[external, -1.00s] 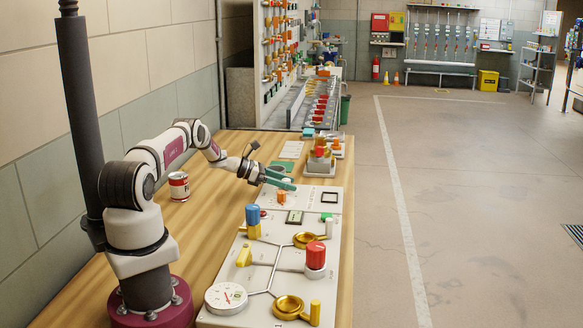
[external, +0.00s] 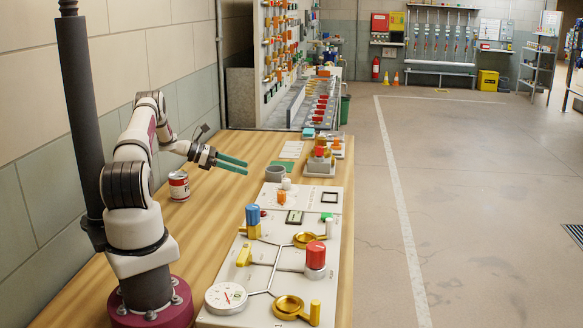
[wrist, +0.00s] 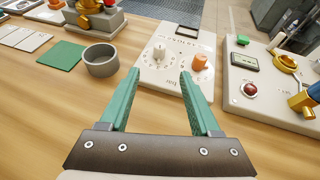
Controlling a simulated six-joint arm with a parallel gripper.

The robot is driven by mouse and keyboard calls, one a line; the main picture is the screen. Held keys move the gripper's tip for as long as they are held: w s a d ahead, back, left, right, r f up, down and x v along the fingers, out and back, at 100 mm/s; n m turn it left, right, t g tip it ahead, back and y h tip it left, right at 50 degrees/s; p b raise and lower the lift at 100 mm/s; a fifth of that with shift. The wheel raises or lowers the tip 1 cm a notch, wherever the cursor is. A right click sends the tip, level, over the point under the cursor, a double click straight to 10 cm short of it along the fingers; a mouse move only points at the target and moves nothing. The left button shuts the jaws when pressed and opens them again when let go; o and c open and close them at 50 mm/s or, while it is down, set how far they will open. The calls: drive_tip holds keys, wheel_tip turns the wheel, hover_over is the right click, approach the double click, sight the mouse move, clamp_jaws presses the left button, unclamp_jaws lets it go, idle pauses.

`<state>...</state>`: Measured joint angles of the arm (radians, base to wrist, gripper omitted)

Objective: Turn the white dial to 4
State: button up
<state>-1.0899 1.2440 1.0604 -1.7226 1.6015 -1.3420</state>
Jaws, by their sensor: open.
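The white dial (wrist: 159,52) sits on a pale panel (wrist: 150,78), with markings around it too small to read. It also shows in the external view (external: 286,183) as a small white knob. An orange knob (wrist: 200,62) stands beside it on the same panel, to its right in the wrist view. My gripper (external: 246,167) is open and empty, raised above the table and to the left of the dial in the external view. In the wrist view its green fingers (wrist: 160,74) point toward the dial, apart from it.
A grey ring-shaped cup (wrist: 101,60) and a green mat (wrist: 60,56) are left of the panel. A larger panel (external: 262,262) with valves, a gauge and coloured handles lies nearer. A can (external: 179,186) stands by my arm. Bare wood lies between.

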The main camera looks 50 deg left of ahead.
sight(286, 182)
drive_tip(key=shift+d, duration=0.1)
drive_tip(key=shift+n+t+y, duration=0.4)
drive_tip(key=shift+n+y, duration=0.4)
drive_tip(key=shift+y, duration=0.1)
drive_tip(key=x, duration=0.5)
drive_tip(key=d+x, duration=0.1)
drive_tip(key=x, duration=0.9)
drive_tip(key=shift+s+d+f, duration=0.1)
drive_tip(key=shift+d+f, duration=0.1)
drive_tip(key=shift+d, duration=0.3)
clamp_jaws()
